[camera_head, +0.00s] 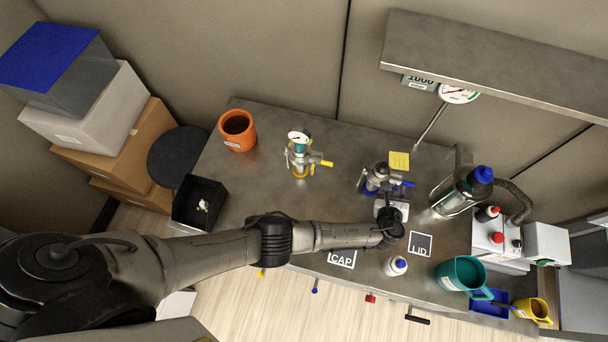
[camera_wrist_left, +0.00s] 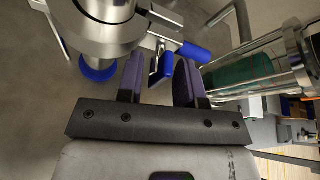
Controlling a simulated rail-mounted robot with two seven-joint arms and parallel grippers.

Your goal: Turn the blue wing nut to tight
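A metal fitting with blue parts (camera_head: 374,180) stands on the bench, right of centre in the head view. In the wrist view a flat blue tab (camera_wrist_left: 161,68), which looks like the blue wing nut, shows between my left gripper's two dark fingers. A blue-sleeved lever (camera_wrist_left: 194,52) sticks out just beyond it. My left gripper (camera_wrist_left: 158,74) is open, with gaps beside the tab; whether either finger touches it I cannot tell. In the head view the left gripper (camera_head: 388,201) is at the near side of the fitting and partly hides it. My right gripper is not in view.
A similar yellow fitting (camera_head: 302,160) stands to the left. A glass vessel with a blue cap (camera_head: 463,190) stands close on the right. A small white bottle (camera_head: 395,266), CAP mark (camera_head: 342,259) and LID mark (camera_head: 420,245) lie nearer. A shelf (camera_head: 490,60) overhangs the back.

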